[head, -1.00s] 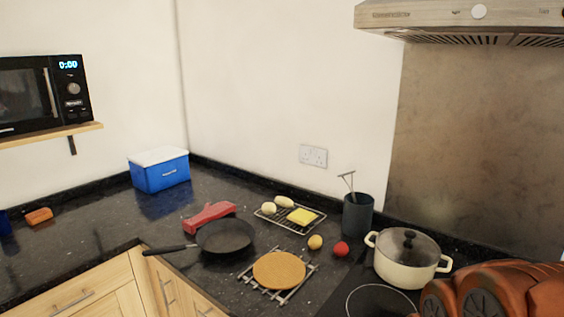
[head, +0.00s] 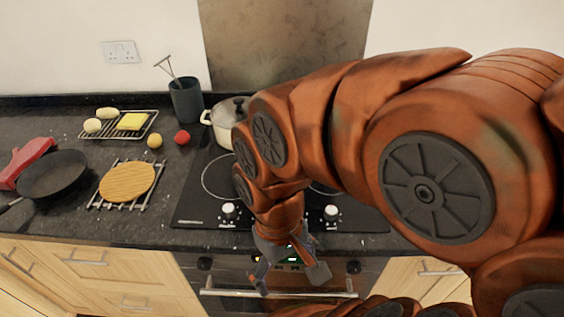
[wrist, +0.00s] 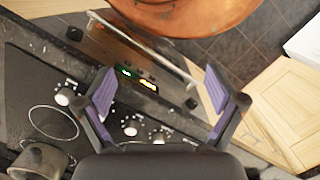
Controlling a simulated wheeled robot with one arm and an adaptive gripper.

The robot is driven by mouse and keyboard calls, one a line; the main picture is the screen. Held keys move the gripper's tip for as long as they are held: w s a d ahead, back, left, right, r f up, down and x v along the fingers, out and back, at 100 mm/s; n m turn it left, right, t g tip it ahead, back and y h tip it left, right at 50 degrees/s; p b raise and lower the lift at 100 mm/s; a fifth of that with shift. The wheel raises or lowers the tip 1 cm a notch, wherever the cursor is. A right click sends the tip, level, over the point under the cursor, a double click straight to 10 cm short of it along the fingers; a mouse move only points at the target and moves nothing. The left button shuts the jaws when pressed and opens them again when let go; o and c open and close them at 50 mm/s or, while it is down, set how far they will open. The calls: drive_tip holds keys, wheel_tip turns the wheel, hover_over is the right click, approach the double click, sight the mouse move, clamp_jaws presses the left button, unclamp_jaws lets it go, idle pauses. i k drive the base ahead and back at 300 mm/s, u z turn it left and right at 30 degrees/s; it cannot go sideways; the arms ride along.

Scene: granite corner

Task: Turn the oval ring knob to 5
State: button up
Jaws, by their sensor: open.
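Silver knobs stand along the front of the black hob in the head view, a left one (head: 228,209) and a right one (head: 331,212). Silver knobs also show in the wrist view, at the left (wrist: 63,97) and lower middle (wrist: 130,128). I cannot tell which is the oval ring knob; markings are too small to read. The oven front below has a dark left knob (head: 204,263) and a dark right knob (head: 353,267). My gripper (head: 289,278) is open and empty in front of the oven panel. Its purple-padded fingers (wrist: 160,78) are spread wide.
The oven handle (head: 225,293) runs across the front below the panel. A cream pot (head: 222,130) stands at the hob's back left. Left on the counter are a frying pan (head: 52,176) and a round board (head: 127,182). My arm hides much of the hob.

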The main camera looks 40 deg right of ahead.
sight(330, 212)
drive_tip(key=z, duration=3.15)
drive_tip(key=k, duration=1.25)
drive_tip(key=u, duration=1.9)
drive_tip(key=i, duration=0.5)
drive_tip(key=u, duration=0.05)
